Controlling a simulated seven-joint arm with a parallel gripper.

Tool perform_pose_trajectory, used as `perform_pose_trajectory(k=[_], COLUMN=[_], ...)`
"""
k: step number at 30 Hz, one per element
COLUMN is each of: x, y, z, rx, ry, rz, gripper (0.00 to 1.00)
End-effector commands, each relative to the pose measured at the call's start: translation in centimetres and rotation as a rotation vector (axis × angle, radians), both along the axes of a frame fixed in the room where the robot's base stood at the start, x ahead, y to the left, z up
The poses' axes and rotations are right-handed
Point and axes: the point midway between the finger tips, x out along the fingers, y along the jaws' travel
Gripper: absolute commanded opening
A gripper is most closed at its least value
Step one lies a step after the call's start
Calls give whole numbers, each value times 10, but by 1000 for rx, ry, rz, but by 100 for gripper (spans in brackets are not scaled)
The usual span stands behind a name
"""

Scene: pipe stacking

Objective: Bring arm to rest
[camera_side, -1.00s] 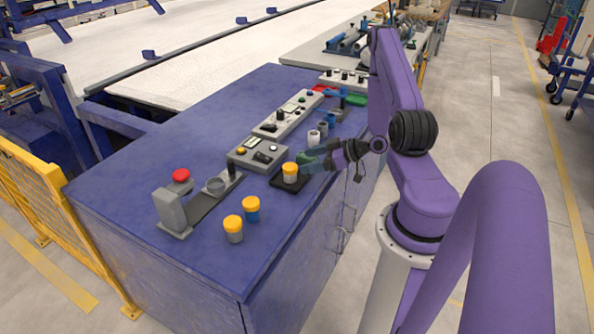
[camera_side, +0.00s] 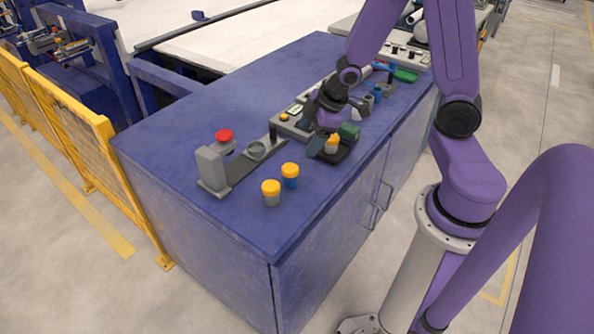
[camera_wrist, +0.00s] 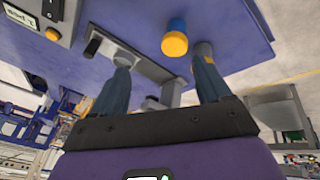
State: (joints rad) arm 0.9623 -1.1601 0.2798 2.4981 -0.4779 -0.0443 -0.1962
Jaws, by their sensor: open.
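My gripper (camera_side: 333,137) is at the small black pad (camera_side: 337,157) on the blue bench, its fingers apart. A short pipe with an orange cap (camera_side: 332,144) stands on the pad, close to the fingers. Whether they touch it I cannot tell. In the wrist view my gripper (camera_wrist: 162,58) shows two spread fingers with nothing held between them. Two capped pipes stand at the bench front: a grey one with a yellow cap (camera_side: 271,194) and a blue one with a yellow cap (camera_side: 290,177). The blue one also shows beyond the fingers in the wrist view (camera_wrist: 175,38).
A grey press with a red button (camera_side: 224,135) stands at the bench's left. Behind my gripper are grey control boxes (camera_side: 293,118) and several small blue and green parts. A yellow fence (camera_side: 90,140) runs along the left.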

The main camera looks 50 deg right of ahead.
Motion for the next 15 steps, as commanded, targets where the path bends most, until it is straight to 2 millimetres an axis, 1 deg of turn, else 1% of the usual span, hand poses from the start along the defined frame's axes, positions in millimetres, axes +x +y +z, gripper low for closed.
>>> perform_pose_trajectory(k=[1,3,5,8,9,11,12,15], x=[-7,-22,-37,-68,-81,-103,-118,-154], y=[16,34,49,72,79,89,94,101], z=[11,23,33,50,56,66,72,85], rx=[-11,-30,-40,-54,-58,-64,-68,-80], ry=[8,37,62,110,132,168,193,254], rz=[19,33,45,71,83,102,118,156], gripper=[77,77,77,77,77,77,77,77])
